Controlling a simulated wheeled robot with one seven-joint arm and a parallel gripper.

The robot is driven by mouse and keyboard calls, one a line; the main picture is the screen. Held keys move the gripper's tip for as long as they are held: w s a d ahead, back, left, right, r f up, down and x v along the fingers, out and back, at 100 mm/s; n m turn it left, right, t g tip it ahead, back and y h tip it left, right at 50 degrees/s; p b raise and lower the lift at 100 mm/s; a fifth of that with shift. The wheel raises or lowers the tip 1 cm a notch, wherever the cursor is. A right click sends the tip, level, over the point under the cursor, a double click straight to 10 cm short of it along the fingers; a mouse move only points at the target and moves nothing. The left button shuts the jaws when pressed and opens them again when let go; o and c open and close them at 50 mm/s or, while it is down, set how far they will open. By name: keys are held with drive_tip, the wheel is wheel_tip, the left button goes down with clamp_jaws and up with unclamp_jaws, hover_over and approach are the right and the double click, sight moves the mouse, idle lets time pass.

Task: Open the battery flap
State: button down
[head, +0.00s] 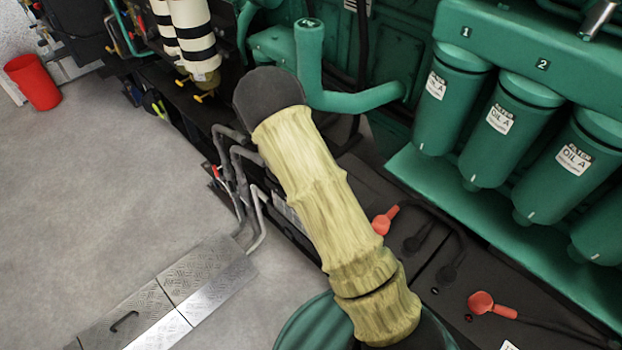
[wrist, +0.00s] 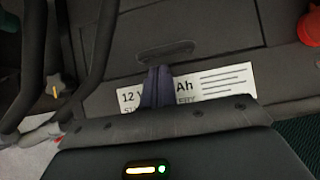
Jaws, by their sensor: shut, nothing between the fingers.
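In the wrist view, a dark grey panel (wrist: 215,35) with a dark, slot-like handle (wrist: 178,49) lies just beyond my gripper; I take it for the battery flap, and no open gap shows. A white battery label (wrist: 215,82) reading "12 V … Ah" lies on the near side of the handle. My gripper (wrist: 158,72) is shut and empty; its fingers cover the middle of the label, their tips just short of the handle in the picture. I cannot tell whether they touch. In the head view my arm hides the gripper.
Grey pipes (head: 240,170) rise left of my arm. Green oil filters (head: 510,120) hang at right.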

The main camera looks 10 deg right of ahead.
drive_tip(key=shift+x, duration=1.15)
drive_tip(key=shift+r+p, duration=0.35)
drive_tip(key=shift+p, duration=0.4)
